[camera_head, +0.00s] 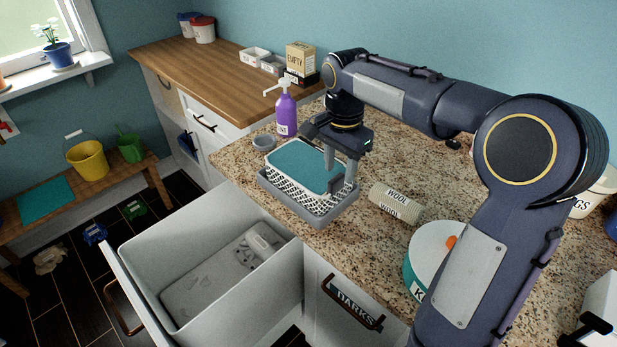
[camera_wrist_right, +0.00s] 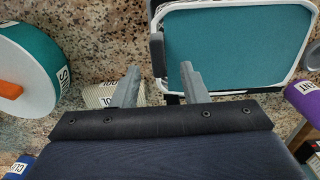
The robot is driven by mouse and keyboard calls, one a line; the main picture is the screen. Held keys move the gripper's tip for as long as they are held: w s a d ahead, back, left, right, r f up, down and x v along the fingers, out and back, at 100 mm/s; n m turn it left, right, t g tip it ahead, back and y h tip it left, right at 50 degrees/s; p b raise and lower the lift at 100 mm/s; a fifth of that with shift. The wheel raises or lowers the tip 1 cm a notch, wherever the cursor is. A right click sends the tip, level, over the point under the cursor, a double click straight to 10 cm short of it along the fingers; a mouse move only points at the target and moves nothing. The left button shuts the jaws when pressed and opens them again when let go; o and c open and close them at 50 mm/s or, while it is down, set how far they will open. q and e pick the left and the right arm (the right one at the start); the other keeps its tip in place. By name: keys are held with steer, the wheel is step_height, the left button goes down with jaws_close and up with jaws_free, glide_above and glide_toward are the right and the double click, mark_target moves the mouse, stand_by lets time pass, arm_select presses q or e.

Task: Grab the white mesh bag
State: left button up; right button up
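The white mesh bag (camera_head: 290,192), with white mesh sides and a teal top panel, lies in a shallow grey tray (camera_head: 320,218) on the granite counter. In the right wrist view the bag's teal panel (camera_wrist_right: 235,45) fills the upper right. My right gripper (camera_head: 343,180) points down over the bag's right end. In the wrist view one fingertip overlaps the teal panel and the other shows outside the tray's edge. I cannot tell whether either touches. My left gripper is not in view.
A wool roll (camera_head: 397,202) and a round teal-and-white tin (camera_head: 432,255) lie right of the tray. An open drawer (camera_head: 215,270) juts out below the counter.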

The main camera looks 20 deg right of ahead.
step_height(320, 180, down, 3)
steer(key=shift+r, duration=0.2)
jaws_close()
